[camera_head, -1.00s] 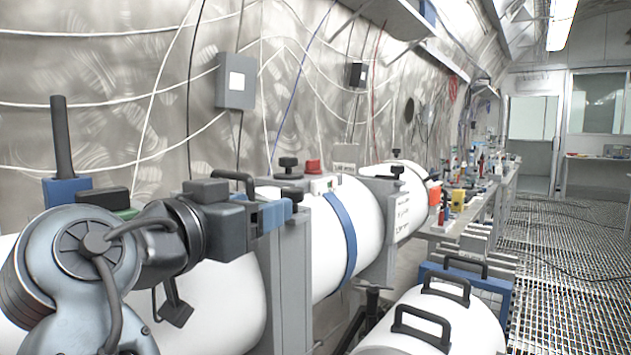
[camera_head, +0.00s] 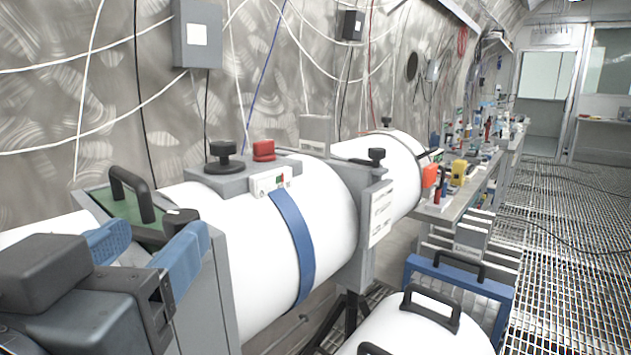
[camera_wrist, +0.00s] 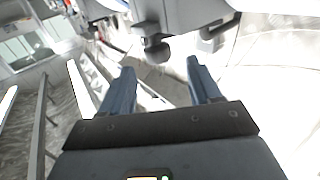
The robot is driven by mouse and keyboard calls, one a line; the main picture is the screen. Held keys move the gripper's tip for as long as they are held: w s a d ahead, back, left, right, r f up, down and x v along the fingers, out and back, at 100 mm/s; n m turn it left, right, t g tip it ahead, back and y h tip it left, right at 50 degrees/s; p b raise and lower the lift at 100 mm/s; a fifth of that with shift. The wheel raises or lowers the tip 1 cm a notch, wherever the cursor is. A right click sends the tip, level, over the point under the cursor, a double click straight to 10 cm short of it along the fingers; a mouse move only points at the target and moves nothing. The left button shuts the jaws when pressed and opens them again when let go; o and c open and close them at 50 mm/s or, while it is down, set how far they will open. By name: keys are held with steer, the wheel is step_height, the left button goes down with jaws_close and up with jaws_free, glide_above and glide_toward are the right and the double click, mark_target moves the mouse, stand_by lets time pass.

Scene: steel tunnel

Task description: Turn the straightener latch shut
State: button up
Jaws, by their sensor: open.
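A white tube (camera_head: 335,215) with a blue band (camera_head: 295,240) carries a grey block on top. A black knob (camera_head: 223,155) and a red knob (camera_head: 263,150) stand on the block, above a small panel with green and red marks (camera_head: 270,182). Another dark knob (camera_head: 376,156) sits on the grey flange farther along. I cannot tell for sure which part is the latch. My gripper (camera_head: 146,248), with blue fingers, is open and empty at the lower left, apart from these knobs. In the wrist view a dark knob (camera_wrist: 156,50) shows beyond the open fingers (camera_wrist: 158,80).
A green plate with a black handle (camera_head: 130,195) lies just behind my gripper. A white cylinder with black handles (camera_head: 430,325) and a blue frame (camera_head: 460,280) stand at the lower right. A cluttered bench (camera_head: 460,205) runs back. The grating floor (camera_head: 570,250) at right is largely clear.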

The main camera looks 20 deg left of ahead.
mark_target(188, 209)
steer(key=shift+w, duration=0.25)
steer(key=p+x, duration=0.1)
steer(key=x, duration=0.6)
steer(key=shift+w, duration=0.15)
steer(key=shift+c, duration=0.4)
jaws_close()
